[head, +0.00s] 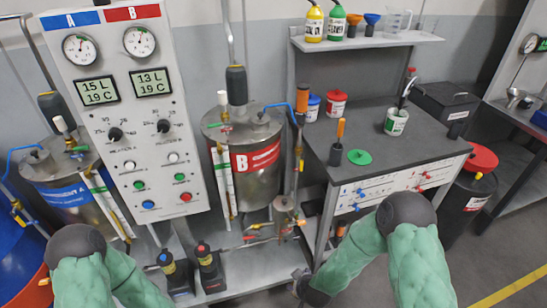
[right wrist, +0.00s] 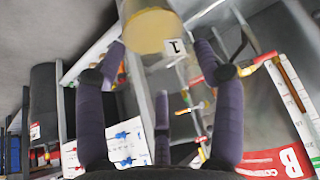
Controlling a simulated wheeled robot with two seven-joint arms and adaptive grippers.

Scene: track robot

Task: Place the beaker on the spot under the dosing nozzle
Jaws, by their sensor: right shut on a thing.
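In the head view my right forearm reaches down beside the bench, and I cannot make out the beaker there. A metal fitting with valves, which looks like the dosing nozzle (head: 286,206), is in front of tank B (head: 250,140). The spot under it cannot be made out. My left gripper is out of view; only my left arm shows.
The control panel (head: 133,110) and tank A (head: 62,180) stand at the left. The bench (head: 385,155) at the right carries a white can (head: 396,122) and a green lid (head: 359,157). Open floor lies at the lower right.

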